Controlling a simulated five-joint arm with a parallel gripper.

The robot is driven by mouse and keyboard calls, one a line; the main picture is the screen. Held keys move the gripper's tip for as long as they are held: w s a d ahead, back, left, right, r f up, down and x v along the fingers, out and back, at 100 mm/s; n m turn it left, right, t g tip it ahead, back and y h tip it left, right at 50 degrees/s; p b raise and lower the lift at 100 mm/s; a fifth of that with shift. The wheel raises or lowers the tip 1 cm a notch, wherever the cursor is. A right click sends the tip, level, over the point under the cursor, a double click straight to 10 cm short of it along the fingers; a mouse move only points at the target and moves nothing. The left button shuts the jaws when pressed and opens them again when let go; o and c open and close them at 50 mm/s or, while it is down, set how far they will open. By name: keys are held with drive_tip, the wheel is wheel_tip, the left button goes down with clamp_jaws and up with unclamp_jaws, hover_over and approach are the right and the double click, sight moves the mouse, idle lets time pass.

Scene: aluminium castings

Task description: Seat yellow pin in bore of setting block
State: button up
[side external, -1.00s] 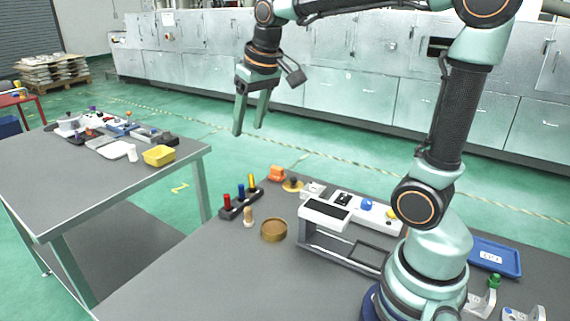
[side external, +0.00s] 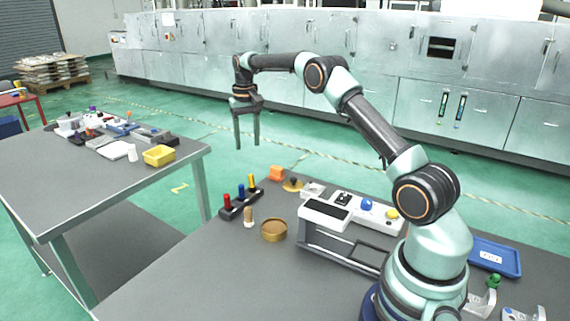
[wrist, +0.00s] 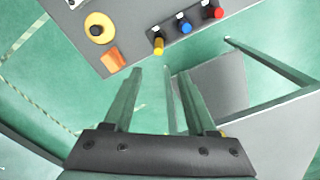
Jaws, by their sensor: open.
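The yellow pin (side external: 251,181) stands upright at the far end of a dark rack (side external: 233,212), in line with a blue pin (side external: 241,190) and a red pin (side external: 227,201). The yellow pin also shows in the wrist view (wrist: 159,46), beyond my fingertips. My gripper (side external: 248,146) points down, open and empty, in the air above and apart from the pin. It also shows in the wrist view (wrist: 161,72). A small pale block (side external: 313,190) stands right of the rack; I cannot tell whether it is the setting block, and no bore is clear.
An orange block (side external: 276,173) and a yellow disc with a black knob (side external: 293,185) lie near the table's back edge. A wooden peg (side external: 248,217) and a brown round dish (side external: 274,230) stand in front. A white control box (side external: 325,214) is to the right. The front-left tabletop is clear.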

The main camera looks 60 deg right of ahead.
sight(251, 175)
wheel_tip(251, 175, down, 12)
drive_tip(key=shift+s+d+f, duration=0.1)
drive_tip(key=shift+d+f, duration=0.05)
drive_tip(key=shift+f, duration=0.1)
clamp_jaws()
idle(0.5)
